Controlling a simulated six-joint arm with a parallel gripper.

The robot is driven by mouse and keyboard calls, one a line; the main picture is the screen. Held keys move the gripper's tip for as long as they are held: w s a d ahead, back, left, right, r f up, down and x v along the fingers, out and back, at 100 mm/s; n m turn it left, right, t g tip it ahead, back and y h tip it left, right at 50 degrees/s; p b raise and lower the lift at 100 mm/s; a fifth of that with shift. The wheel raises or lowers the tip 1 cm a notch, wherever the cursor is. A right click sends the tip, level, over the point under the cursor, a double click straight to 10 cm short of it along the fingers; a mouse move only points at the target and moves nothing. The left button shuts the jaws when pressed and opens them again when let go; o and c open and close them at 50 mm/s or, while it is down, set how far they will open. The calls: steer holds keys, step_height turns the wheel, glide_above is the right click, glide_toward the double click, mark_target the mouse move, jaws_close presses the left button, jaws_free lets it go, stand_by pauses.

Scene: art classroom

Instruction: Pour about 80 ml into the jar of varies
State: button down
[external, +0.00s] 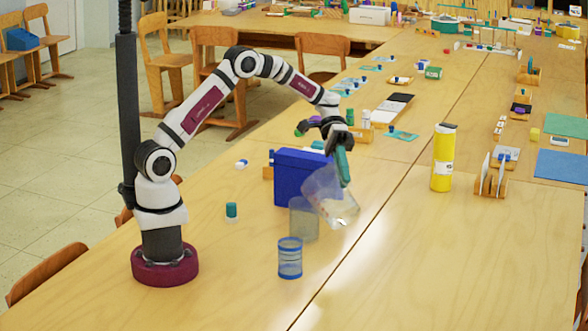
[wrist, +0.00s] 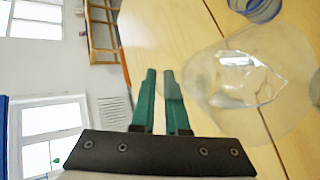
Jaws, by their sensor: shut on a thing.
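My gripper (external: 342,168) is shut on a clear beaker (external: 322,188), which it holds tilted above the table. The fingers (wrist: 160,76) show green in the wrist view, with the beaker (wrist: 215,72) to their right. Some clear content seems to lie toward the beaker's lower end; its level is hard to read. A clear jar with blue bands (external: 289,260) stands upright on the table, left of and nearer than the beaker; it also shows in the wrist view (wrist: 258,10). A greyish see-through container (external: 303,222) stands just behind the beaker's lower left. I cannot tell which one is named varies.
A blue bin (external: 291,178) stands close behind the greyish container. A yellow cylinder (external: 442,160) and a wooden rack (external: 490,180) stand to the right. The front right table is clear.

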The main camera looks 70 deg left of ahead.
mark_target(348, 198)
steer(key=shift+s+a+r+h, duration=0.1)
steer(key=shift+a+r+h, duration=0.25)
steer(key=shift+r+h, duration=0.05)
steer(key=shift+a+r, duration=0.2)
steer(key=shift+a, duration=0.05)
steer(key=shift+s+a+r+m+h, duration=0.15)
steer(key=shift+a+r+m+h, duration=0.25)
steer(key=shift+h, duration=0.2)
stand_by(1.1)
steer(key=shift+s+a+r+h, duration=0.15)
steer(key=shift+a+r+h, duration=0.15)
steer(key=shift+a, duration=0.25)
stand_by(0.4)
steer(key=d+f+y, duration=0.1)
steer(key=w+d+f+y, duration=0.1)
steer(key=d+f+y, duration=0.1)
steer(key=shift+d+n, duration=0.2)
steer(key=shift+n, duration=0.2)
steer(key=shift+w+d+f+y, duration=0.1)
steer(key=shift+d+f+y, duration=0.25)
steer(key=shift+f+y, duration=0.2)
steer(key=shift+d+f+y, duration=0.3)
steer(key=shift+f+y, duration=0.15)
steer(key=shift+f, duration=0.2)
steer(key=shift+d+n, duration=0.1)
steer(key=shift+n, duration=0.2)
